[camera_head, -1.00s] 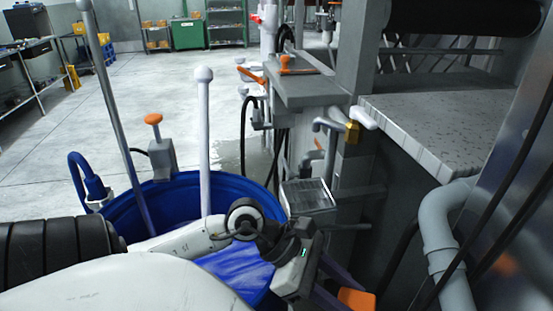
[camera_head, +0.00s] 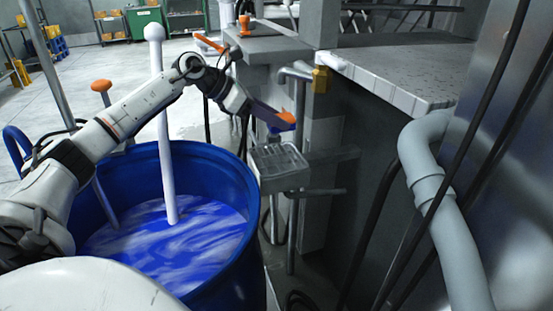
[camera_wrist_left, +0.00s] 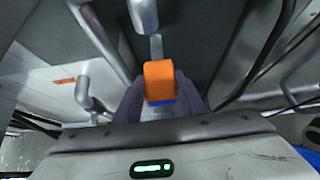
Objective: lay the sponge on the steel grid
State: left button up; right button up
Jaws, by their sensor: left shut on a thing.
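The steel grid (camera_head: 278,162) is a small grey tray-like piece beside the barrel's right rim. The sponge is apart from the grid, over its far side. My right gripper is not in view.
A blue barrel (camera_head: 245,245) with swirling blue liquid stands below my left arm. A white rod (camera_head: 160,120) stands up out of it. Grey pipes (camera_head: 432,180) and black cables are at the right. A grey machine ledge (camera_head: 400,75) lies behind the grid.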

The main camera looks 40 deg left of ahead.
pick_arm(q)
notch_tip(320, 180, down, 9)
jog(key=shift+f+b, duration=0.2)
jog(key=shift+b, duration=0.4)
jog(key=o, duration=1.1)
jog(key=shift+o, duration=0.2)
jog(key=v, duration=1.2)
jog(key=shift+p, duration=0.35)
